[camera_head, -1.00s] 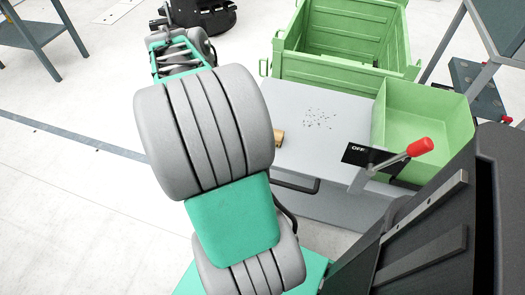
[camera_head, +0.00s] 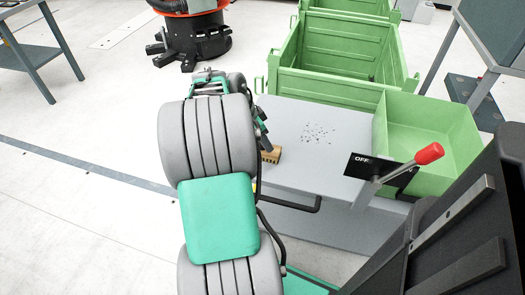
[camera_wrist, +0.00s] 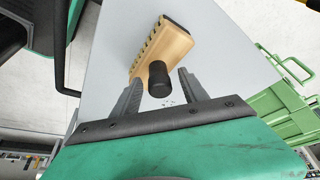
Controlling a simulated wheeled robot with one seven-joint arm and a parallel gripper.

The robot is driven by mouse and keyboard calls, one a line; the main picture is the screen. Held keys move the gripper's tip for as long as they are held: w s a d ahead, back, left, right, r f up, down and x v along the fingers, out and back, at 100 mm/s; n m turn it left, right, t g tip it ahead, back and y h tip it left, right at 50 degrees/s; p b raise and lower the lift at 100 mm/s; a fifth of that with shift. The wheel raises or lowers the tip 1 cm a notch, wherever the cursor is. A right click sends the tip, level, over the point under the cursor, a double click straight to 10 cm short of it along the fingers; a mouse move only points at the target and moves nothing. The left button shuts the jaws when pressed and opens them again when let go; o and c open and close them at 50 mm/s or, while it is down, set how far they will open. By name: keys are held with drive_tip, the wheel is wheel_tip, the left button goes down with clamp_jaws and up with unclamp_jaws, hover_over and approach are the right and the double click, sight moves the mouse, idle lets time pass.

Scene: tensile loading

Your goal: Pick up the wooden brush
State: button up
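The wooden brush (camera_wrist: 165,45) lies on the grey table surface in the wrist view, a tan block with a notched edge and a black round handle end pointing towards my gripper. In the head view only part of the brush (camera_head: 271,154) shows at the table's left edge, beside my arm. My gripper (camera_wrist: 159,85) is open, its two dark fingers apart. The black handle end appears between the fingertips in the picture; I cannot tell how far it is from them in depth.
The grey table (camera_head: 335,160) has dark specks on it. A small light-green bin (camera_head: 430,125) is at its right, with a red-knobbed lever (camera_head: 428,154) and OFF plate in front. A large green crate (camera_head: 330,65) stands behind. A black-based machine (camera_head: 195,40) stands farther back.

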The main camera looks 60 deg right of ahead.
clamp_jaws()
idle(0.3)
idle(0.9)
